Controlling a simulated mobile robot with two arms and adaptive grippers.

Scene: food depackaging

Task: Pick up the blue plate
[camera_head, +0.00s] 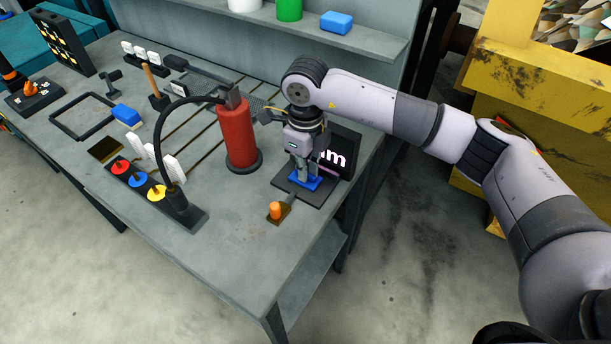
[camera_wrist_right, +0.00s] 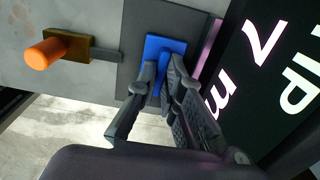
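The blue plate (camera_head: 312,185) is a small flat blue piece on a dark square base near the right front edge of the workbench. My right gripper (camera_head: 303,173) points down at it, with its fingertips at the plate. In the right wrist view the blue plate (camera_wrist_right: 165,44) shows beyond the fingertips (camera_wrist_right: 162,72), with a narrow strip of blue between the fingers. The fingers are close together; whether they press on the plate cannot be told. The fingers hide part of the plate. My left gripper is not in view.
A red cylinder (camera_head: 236,135) stands left of my right gripper. An orange knob (camera_head: 275,210) sits in front of the base, also in the wrist view (camera_wrist_right: 42,54). A dark panel with lettering (camera_head: 340,150) stands close behind right. Colored buttons (camera_head: 137,180) lie further left.

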